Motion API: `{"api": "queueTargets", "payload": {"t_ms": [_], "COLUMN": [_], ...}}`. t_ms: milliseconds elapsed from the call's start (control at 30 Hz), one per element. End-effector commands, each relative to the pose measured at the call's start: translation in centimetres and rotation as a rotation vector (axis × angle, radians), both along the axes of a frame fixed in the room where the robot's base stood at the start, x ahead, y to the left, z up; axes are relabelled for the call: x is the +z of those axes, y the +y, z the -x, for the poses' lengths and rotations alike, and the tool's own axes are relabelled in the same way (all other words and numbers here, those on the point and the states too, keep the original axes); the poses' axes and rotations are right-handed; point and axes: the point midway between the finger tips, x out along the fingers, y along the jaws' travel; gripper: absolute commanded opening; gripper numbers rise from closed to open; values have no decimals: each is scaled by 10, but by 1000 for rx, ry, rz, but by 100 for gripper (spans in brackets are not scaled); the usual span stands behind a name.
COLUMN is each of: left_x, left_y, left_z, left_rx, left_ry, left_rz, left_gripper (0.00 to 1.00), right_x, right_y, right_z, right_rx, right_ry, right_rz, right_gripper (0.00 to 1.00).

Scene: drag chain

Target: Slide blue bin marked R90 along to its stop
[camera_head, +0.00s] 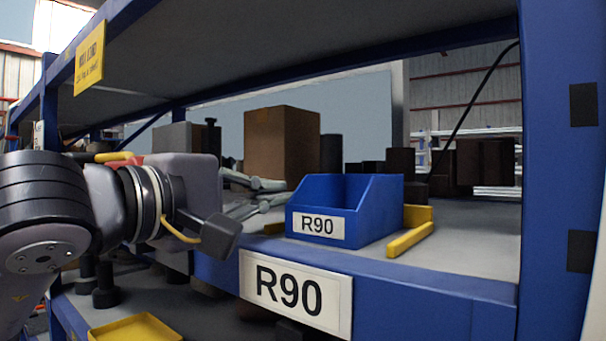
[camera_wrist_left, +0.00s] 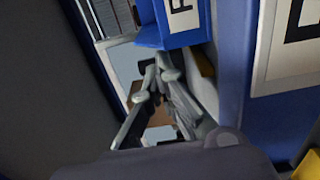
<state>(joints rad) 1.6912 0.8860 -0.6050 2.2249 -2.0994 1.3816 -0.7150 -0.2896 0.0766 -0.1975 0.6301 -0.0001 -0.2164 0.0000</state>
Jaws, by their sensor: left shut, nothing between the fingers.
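The blue bin (camera_head: 370,215) with a white R90 label stands upright on the grey shelf, above a larger R90 sign (camera_head: 295,294) on the shelf's front beam. A yellow angled stop (camera_head: 412,238) lies just right of the bin; a small gap seems to show at its front. My left gripper (camera_head: 284,190) is shut and empty, with its fingertips at the bin's left side; I cannot tell if they touch. In the left wrist view the closed fingers (camera_wrist_left: 160,66) point at the bin (camera_wrist_left: 186,39). My right gripper is not in view.
A blue upright (camera_head: 560,170) closes off the right end, and another shelf level hangs overhead. A cardboard box (camera_head: 282,142) and dark boxes (camera_head: 485,162) stand behind. A yellow tray (camera_head: 135,328) sits lower left. Bare shelf (camera_head: 470,245) lies right of the stop.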

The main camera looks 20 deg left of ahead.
Motion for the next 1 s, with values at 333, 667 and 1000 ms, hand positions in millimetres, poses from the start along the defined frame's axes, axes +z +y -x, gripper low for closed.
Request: {"api": "queueTargets", "payload": {"t_ms": [333, 667, 1000], "left_x": [2, 0, -3], "left_y": [-23, -27, -31], "left_z": [-55, -65, -60], "left_rx": [0, 0, -1], "left_ry": [1, -1, -3], "left_rz": [1, 0, 1], "left_gripper": [0, 0, 0], "right_x": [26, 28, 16], "right_y": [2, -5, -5], "right_z": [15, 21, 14], "right_rx": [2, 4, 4], "right_ry": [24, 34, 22], "right_rz": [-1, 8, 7], "right_gripper": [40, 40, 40]}}
